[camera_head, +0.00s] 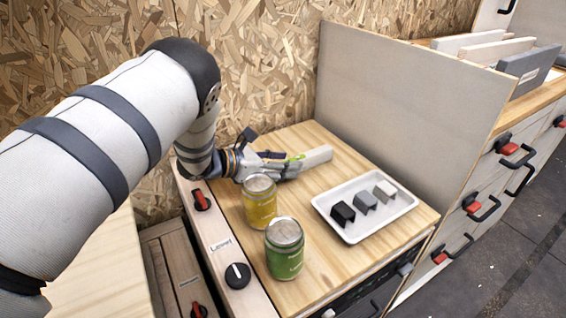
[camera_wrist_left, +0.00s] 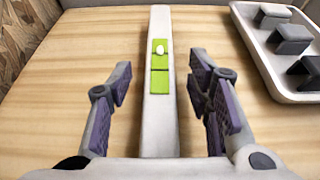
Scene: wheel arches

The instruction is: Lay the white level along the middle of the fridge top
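The white level (camera_head: 318,156) is a long bar with a green window. It appears to lie on the light wooden fridge top (camera_head: 335,262), towards the back, by the chipboard wall. In the left wrist view the level (camera_wrist_left: 160,120) runs lengthwise away from me, its green window facing up. My left gripper (camera_head: 284,170) is low over the top at the level's near part. In the left wrist view the left gripper (camera_wrist_left: 160,82) is open, with one finger on each side of the level and a gap on both sides. My right gripper is not in view.
A yellow can (camera_head: 260,204) and a green can (camera_head: 285,252) stand near the gripper, towards the front-left edge. A white tray (camera_head: 350,232) with several small blocks lies right of the level. A grey panel (camera_head: 400,105) rises along the right side.

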